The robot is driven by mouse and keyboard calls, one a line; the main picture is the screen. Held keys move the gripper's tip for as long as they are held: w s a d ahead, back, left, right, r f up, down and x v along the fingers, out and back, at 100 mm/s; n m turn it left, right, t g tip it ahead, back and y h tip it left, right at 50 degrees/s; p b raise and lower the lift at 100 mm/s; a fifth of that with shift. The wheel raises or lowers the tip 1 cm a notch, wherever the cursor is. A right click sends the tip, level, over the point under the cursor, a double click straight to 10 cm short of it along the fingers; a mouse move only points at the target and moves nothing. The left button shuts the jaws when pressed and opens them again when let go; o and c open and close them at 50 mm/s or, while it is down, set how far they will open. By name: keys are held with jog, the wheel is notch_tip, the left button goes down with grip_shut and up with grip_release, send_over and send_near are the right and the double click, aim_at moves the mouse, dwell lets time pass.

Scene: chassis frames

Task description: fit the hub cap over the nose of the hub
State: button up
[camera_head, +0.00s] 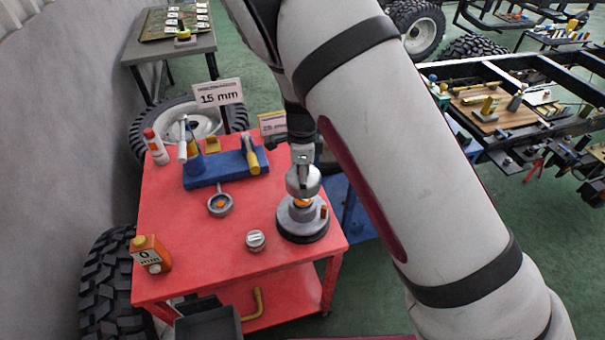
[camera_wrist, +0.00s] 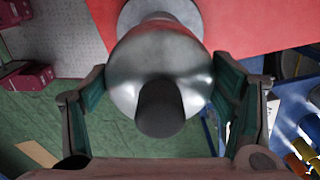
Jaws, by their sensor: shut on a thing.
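The hub cap (camera_head: 303,182) is a shiny silver dome held by my gripper (camera_head: 303,163). In the wrist view, the cap (camera_wrist: 165,60) sits between the two fingers of my gripper (camera_wrist: 163,85), with its dark round knob facing the camera. The hub (camera_head: 302,228) stands on the red table's right side, with a dark round base, a grey body and an orange part on top. The cap is just above the hub; orange shows between them, so they look apart. Exact alignment is hard to tell. Part of a grey round thing shows beyond the cap in the wrist view.
On the red table (camera_head: 190,225) are a ring-ended tool (camera_head: 220,204), a small silver round piece (camera_head: 256,240), an orange container (camera_head: 151,254), a blue tool rack (camera_head: 222,170) and a white bottle (camera_head: 156,148). A sign (camera_head: 220,93) stands behind. The table's front middle is mostly clear.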

jog(key=shift+f+b, duration=0.5)
jog(key=shift+f, duration=2.15)
jog(key=shift+f+b, duration=0.35)
jog(key=shift+f, duration=1.7)
jog(key=o, duration=1.3)
notch_tip(320, 180, up, 12)
